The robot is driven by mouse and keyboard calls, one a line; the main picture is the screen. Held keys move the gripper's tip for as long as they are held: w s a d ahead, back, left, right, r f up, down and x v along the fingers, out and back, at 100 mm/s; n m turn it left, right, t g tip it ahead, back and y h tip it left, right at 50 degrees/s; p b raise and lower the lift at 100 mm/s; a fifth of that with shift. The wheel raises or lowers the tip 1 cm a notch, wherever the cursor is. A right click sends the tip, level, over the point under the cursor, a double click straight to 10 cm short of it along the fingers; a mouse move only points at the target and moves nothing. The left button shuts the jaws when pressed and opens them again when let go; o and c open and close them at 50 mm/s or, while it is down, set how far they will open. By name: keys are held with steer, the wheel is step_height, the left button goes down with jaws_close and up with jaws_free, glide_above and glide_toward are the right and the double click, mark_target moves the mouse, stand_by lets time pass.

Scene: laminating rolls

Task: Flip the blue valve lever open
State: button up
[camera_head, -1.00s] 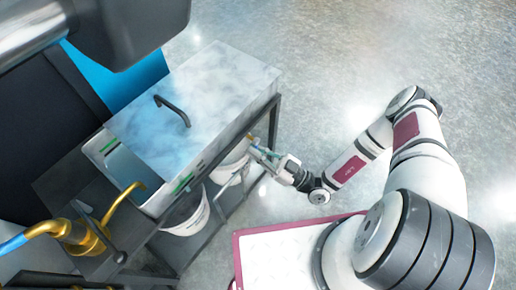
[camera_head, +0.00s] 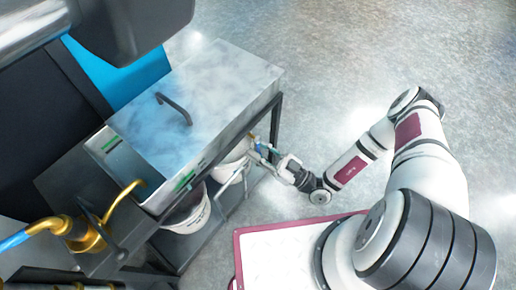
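My gripper (camera_head: 265,152) reaches in from the right to the right side of the metal tank (camera_head: 205,104), just below the tank's edge and beside a white bucket (camera_head: 236,158). A small bluish spot shows among the gripper's fingers. It may be the blue valve lever, but it is too small to tell. The fingers overlap the stand and the bucket, so I cannot tell whether they are open, shut or touching anything.
The tank has a lid with a black handle (camera_head: 174,108) and stands on a dark frame (camera_head: 277,122). A second white bucket (camera_head: 188,212) sits below. A brass fitting (camera_head: 82,236) with a blue hose (camera_head: 14,241) is at left. The floor (camera_head: 350,60) at upper right is clear.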

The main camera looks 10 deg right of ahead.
steer(key=v, duration=1.2)
steer(key=shift+a+r, duration=0.1)
